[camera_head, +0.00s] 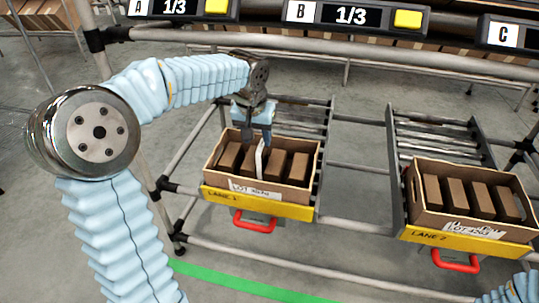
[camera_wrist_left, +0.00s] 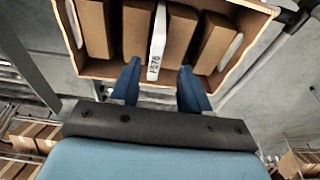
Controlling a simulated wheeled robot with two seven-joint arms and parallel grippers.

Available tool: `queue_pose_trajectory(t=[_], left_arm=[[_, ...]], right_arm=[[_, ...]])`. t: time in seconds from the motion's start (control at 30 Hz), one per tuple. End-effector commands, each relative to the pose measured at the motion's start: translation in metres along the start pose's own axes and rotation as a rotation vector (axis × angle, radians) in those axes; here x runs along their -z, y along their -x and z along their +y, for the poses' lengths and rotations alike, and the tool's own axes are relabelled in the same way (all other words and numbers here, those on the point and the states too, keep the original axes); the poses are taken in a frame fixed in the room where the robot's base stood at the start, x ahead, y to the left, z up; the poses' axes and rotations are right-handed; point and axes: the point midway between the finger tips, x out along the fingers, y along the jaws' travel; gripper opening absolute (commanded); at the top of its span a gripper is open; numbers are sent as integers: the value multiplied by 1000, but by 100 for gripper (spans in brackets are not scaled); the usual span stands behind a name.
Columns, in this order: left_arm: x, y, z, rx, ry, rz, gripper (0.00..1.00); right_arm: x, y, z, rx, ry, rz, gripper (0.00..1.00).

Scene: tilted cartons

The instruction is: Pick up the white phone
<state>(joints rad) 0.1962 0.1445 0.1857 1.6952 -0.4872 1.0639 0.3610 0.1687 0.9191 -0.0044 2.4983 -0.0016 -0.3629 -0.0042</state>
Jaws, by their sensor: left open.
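The white phone (camera_head: 260,158) stands on edge among brown boxes in the lane 1 carton (camera_head: 213,167). In the left wrist view the phone (camera_wrist_left: 158,38) is a narrow white slab with dark print near its lower end, between two brown boxes. My left gripper (camera_head: 257,138) is open over the carton. In the left wrist view its blue fingertips (camera_wrist_left: 161,75) lie on either side of the phone's near end, with a gap on both sides.
The lane 1 carton sits tilted on a rack behind a yellow strip (camera_head: 290,209) with a red handle (camera_head: 254,222). A second carton (camera_head: 418,205) with brown boxes sits in lane 2. Metal rails run between the lanes. Displays marked A, B and C hang above.

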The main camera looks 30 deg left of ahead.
Motion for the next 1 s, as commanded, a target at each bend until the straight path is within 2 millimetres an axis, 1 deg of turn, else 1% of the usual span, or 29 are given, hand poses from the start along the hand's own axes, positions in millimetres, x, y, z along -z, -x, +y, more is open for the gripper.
queue_pose_trajectory(t=[0.07,0.17,0.37,0.5,0.6,0.7,0.9,1.0], left_arm=[[0,0,0,0,0,0,46],[0,-8,0,1,0,-2,46],[-1,-34,2,0,0,-3,46],[-2,-57,5,1,-1,-4,46],[-2,-70,5,0,1,-3,46],[-1,-75,5,0,0,-1,46],[-1,-75,5,0,0,0,46],[-1,-75,5,0,0,0,30]], right_arm=[[0,0,0,0,0,0,0],[0,-2,1,0,0,0,0],[0,-5,3,-1,-1,1,0],[0,-8,4,-1,-1,0,0],[0,-9,4,0,-1,0,0],[0,-9,4,0,-1,0,0],[0,-9,4,0,-1,0,0],[0,-9,4,0,-1,0,0]])
